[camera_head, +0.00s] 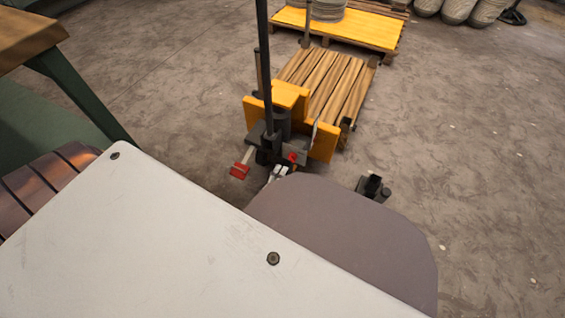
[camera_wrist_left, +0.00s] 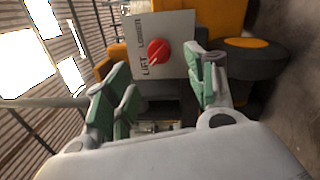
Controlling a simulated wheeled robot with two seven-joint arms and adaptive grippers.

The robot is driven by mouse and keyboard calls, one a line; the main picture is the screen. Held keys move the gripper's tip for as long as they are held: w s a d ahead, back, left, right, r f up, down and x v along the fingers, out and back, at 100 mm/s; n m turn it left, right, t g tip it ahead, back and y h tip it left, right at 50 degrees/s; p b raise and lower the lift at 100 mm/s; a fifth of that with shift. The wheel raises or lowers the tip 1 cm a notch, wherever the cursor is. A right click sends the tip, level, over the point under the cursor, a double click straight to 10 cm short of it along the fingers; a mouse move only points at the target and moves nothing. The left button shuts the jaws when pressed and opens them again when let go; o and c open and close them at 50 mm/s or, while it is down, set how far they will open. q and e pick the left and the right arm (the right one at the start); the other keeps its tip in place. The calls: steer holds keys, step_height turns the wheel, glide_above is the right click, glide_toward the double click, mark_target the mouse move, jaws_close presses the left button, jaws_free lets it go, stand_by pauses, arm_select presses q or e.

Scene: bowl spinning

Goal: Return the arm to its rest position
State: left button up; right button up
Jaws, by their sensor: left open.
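My left gripper (camera_wrist_left: 158,62) shows in the left wrist view with its green-padded fingers apart and nothing held between them. Beyond the fingertips is a grey panel (camera_wrist_left: 180,28) marked LIFT and LOWER with a red knob (camera_wrist_left: 158,51). The knob appears in the gap between the fingers, and I cannot tell how far off it is. In the head view the left gripper is hard to make out near the pallet truck (camera_head: 322,147), low in the middle. My right gripper is not clearly seen.
The yellow and dark pallet truck holds a wooden pallet (camera_head: 326,82). Behind it is a yellow-topped pallet (camera_head: 345,28) with a grey coiled load. A wooden table (camera_head: 28,35) with green legs stands at the left. Grey floor (camera_head: 470,150) is open on the right.

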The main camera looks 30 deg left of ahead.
arm_select(q)
steer(key=shift+d, duration=0.1)
stand_by(0.3)
steer(key=d+r+m+g+h, duration=0.55)
steer(key=d+m+g, duration=0.25)
steer(key=d+m, duration=0.4)
steer(key=s+a+r+m+g+y, duration=0.2)
steer(key=s+a+r+m+g, duration=0.1)
steer(key=s+a+r+m, duration=0.1)
steer(key=s+a+r+m+g+y+p, duration=0.1)
steer(key=s+a+r+m+g+y, duration=0.1)
steer(key=s+a+r+m+g, duration=0.2)
steer(key=s+r+m, duration=0.3)
steer(key=s+r, duration=0.2)
steer(key=s, duration=0.2)
steer(key=shift+r, duration=0.2)
arm_select(e)
steer(key=d+r+g+h, duration=0.3)
steer(key=d+r+h, duration=0.1)
steer(key=d+r, duration=0.6)
steer(key=shift+s+d+h, duration=0.25)
steer(key=shift+s+h, duration=0.05)
steer(key=shift+h, duration=0.1)
